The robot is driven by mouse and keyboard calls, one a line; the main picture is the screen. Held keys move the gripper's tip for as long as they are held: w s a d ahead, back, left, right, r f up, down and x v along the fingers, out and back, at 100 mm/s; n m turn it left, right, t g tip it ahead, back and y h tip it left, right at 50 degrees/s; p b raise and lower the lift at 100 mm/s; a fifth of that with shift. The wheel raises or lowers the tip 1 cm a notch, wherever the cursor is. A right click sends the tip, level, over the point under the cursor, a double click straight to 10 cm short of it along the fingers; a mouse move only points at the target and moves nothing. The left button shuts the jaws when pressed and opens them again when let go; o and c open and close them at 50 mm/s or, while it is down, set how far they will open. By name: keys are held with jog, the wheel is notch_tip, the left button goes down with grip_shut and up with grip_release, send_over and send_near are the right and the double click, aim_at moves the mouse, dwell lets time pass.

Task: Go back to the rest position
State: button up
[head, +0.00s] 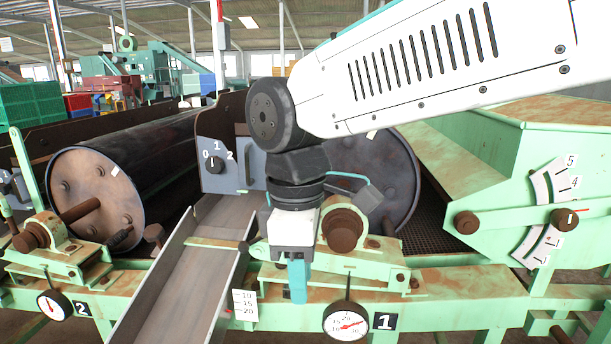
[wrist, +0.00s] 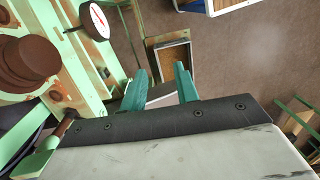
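My gripper (head: 298,282) hangs fingers down in front of the green machine frame, between the sloping metal chute and the dial marked 1. In the wrist view my gripper (wrist: 163,76) shows two teal fingers standing apart, with nothing seen held between them. My white arm reaches in from the upper right in the head view. It bends down at a dark joint in front of the right drum.
Two drums, the left drum (head: 100,185) and the right drum (head: 392,170), lie behind the frame. The chute (head: 180,285) slopes to the left of my gripper. A dial (head: 345,321) sits just right below it. A tray (wrist: 173,58) lies low over open floor (wrist: 240,60).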

jog(key=s+d+f+m, duration=0.1)
jog(key=s+d+m, duration=0.2)
jog(key=d, duration=0.6)
jog(key=s+d+f+m+t, duration=0.1)
jog(key=s+d+f+m, duration=0.1)
jog(key=d+m, duration=0.6)
jog(key=s+d+f+m+t, duration=0.1)
jog(key=s+d+m, duration=0.4)
jog(key=d, duration=0.5)
jog(key=shift+d+f+m, duration=0.15)
jog(key=shift+f+m, duration=0.1)
jog(key=shift+m, duration=0.05)
